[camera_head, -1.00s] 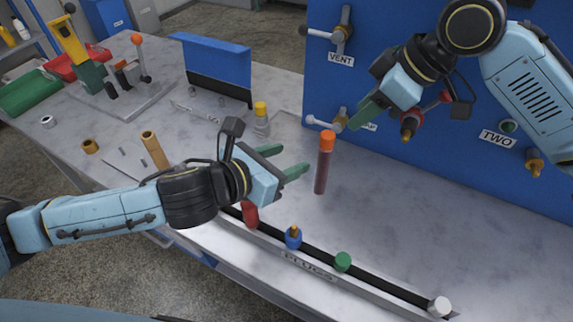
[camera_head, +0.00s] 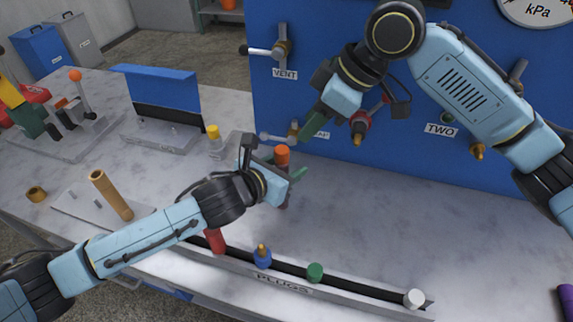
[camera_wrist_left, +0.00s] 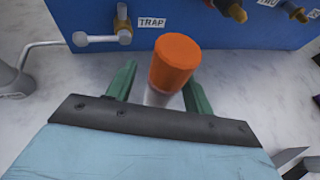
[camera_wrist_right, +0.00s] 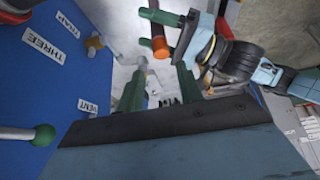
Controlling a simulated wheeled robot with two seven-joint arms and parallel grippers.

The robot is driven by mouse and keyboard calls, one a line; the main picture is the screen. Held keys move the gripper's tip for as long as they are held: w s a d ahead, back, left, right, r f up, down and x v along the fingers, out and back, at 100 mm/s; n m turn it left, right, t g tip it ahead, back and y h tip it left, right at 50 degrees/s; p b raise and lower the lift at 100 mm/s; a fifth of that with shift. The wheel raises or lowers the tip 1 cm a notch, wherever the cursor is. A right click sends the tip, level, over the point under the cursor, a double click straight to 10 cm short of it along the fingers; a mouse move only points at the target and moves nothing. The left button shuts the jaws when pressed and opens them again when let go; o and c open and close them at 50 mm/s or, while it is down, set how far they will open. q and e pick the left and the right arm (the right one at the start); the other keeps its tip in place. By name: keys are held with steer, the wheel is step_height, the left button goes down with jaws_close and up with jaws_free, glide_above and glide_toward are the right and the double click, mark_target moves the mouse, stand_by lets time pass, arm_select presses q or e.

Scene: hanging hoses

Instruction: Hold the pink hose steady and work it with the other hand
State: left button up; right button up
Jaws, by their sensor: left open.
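A tube with an orange top (camera_head: 282,155) stands upright over the table. Its darker, reddish body is mostly hidden by my left gripper in the head view, and I see no other pink hose. My left gripper (camera_head: 285,172) is open, with its green fingers on either side of the tube. The left wrist view shows the orange top (camera_wrist_left: 173,62) between the fingers, with gaps beside it. My right gripper (camera_head: 318,122) is in front of the blue panel, above and beyond the tube. In the right wrist view its fingers (camera_wrist_right: 160,92) are apart and empty.
A blue panel (camera_head: 420,155) with valves and nozzles stands behind. A black plug rail (camera_head: 360,288) with coloured plugs runs along the front. A tan cylinder (camera_head: 111,195) is at the left. The table (camera_head: 420,225) right of the tube is clear.

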arm_select(q)
steer(key=shift+w+d+f, duration=0.1)
steer(key=shift+w+d, duration=0.05)
steer(key=shift+w, duration=0.05)
steer(key=shift+c, duration=0.4)
